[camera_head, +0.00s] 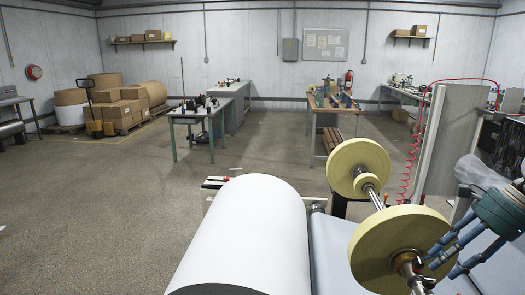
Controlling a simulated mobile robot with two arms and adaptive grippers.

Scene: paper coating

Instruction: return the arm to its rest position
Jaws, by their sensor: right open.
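My right gripper (438,262) comes in from the right edge, with blue jointed fingers. It is open, its fingertips close to the hub and shaft end of the near yellow roll (375,249); I cannot tell whether they touch it. A second, smaller-looking yellow roll (345,160) sits farther back on the same metal shaft (373,192). A large white paper roll (250,235) lies at the bottom middle, with a pale sheet (332,250) to its right. My left gripper is not in view.
A grey upright cabinet (450,140) with a coiled red hose (411,150) stands right, behind my gripper. Work tables (195,115) stand farther back. Cardboard boxes (118,112) and a pallet jack (93,115) are far left. The floor (100,210) at left is clear.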

